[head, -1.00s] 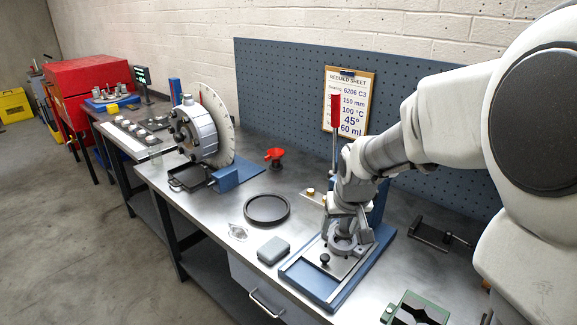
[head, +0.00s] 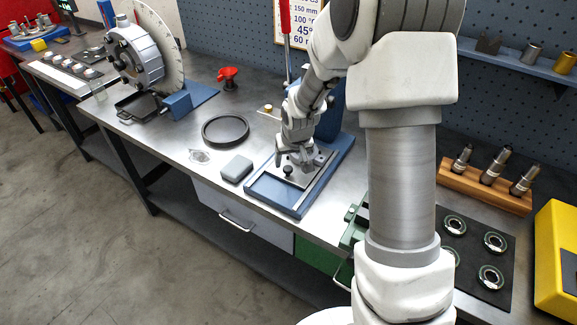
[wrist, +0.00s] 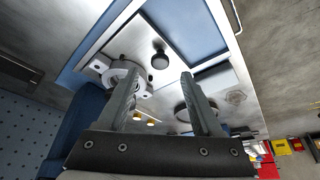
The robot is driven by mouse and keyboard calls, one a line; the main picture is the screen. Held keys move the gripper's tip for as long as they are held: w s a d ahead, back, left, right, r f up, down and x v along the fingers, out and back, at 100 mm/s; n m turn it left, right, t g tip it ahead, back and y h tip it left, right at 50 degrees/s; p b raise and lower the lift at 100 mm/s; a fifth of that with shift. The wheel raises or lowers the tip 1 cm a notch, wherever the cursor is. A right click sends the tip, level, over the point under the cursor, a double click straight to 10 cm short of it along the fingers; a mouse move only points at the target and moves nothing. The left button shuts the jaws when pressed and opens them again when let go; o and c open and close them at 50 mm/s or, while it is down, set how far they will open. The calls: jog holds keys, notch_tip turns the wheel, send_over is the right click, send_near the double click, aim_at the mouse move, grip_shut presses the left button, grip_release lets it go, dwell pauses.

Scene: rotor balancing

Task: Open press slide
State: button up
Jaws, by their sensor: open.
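The press has a blue base frame (head: 272,190) on the bench, with a light metal slide plate (head: 314,172) at the rear of its rails. The blue floor in front of the plate is bare. A black knob (head: 288,170) stands on the plate's front part; it also shows in the wrist view (wrist: 160,58). My gripper (head: 290,160) is open and empty, low over the plate just behind the knob. In the wrist view my gripper's fingertips (wrist: 160,76) lie either side of the knob's line, with the knob apart from them. A grey ring-shaped fixture (wrist: 122,76) sits on the plate beside one finger.
A grey block (head: 237,168) and a black ring (head: 225,130) lie left of the press. A red-handled lever (head: 286,22) rises behind it. A green fixture (head: 352,232) stands to its right. Bearings lie on a dark mat (head: 470,262) further right.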

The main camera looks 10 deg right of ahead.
aim_at(288, 168)
jog(key=shift+x, duration=2.45)
jog(key=shift+c, duration=0.4)
grip_shut()
